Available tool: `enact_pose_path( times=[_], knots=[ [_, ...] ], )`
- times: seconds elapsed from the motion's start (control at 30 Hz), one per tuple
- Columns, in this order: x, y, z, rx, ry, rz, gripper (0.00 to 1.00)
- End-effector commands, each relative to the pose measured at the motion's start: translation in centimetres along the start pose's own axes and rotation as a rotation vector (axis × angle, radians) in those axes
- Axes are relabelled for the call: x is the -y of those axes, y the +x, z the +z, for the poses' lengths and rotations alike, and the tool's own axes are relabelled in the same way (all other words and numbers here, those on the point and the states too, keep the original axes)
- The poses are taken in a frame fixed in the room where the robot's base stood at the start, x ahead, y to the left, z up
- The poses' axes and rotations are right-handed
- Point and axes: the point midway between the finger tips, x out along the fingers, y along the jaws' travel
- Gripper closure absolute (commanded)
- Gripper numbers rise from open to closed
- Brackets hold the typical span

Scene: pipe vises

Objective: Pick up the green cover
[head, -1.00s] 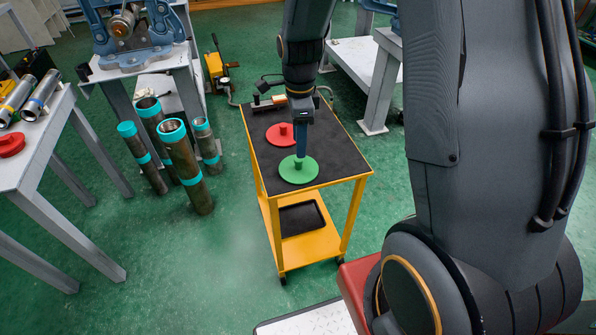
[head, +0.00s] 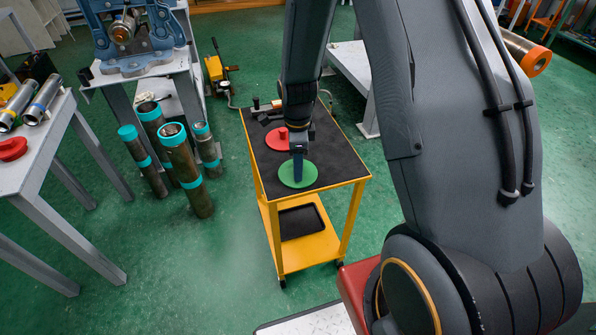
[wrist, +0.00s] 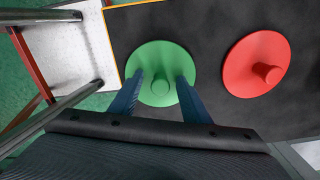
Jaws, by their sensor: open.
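The green cover (head: 298,175) is a round disc lying flat on the black top of the yellow cart. In the wrist view the green cover (wrist: 160,60) shows a round knob at its centre. My gripper (head: 298,180) is above the cover and points down at it. In the wrist view my gripper's (wrist: 158,82) two blue fingers are spread, one on each side of the knob, with nothing between them but the knob. I cannot tell whether the fingertips touch the disc.
A red cover (wrist: 256,64) with a knob lies beside the green one. Both are on the yellow cart (head: 335,184), which has a lower shelf with a black tray (head: 301,221). Several pipes with turquoise bands (head: 188,170) stand on the floor to the left. A grey table (head: 62,150) is farther left.

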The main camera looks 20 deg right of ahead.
Motion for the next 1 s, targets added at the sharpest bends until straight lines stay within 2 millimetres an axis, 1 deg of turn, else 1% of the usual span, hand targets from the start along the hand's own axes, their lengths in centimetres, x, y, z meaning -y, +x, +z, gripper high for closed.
enact_pose_path(
  times=[0.17,0.4,0.43,0.77,0.87,1.0],
  knots=[
    [0.0,0.0,0.0,0.0,0.0,-0.001,0.57],
    [0.0,0.0,0.0,0.0,0.0,-0.001,0.98],
    [0.0,0.0,0.0,0.0,0.0,-0.001,1.0],
    [0.1,-0.4,0.0,0.001,0.0,-0.002,1.0],
    [0.1,-1.0,0.0,0.001,0.0,-0.003,1.0],
    [0.2,-2.7,0.1,0.001,0.0,-0.005,1.0]
  ],
)
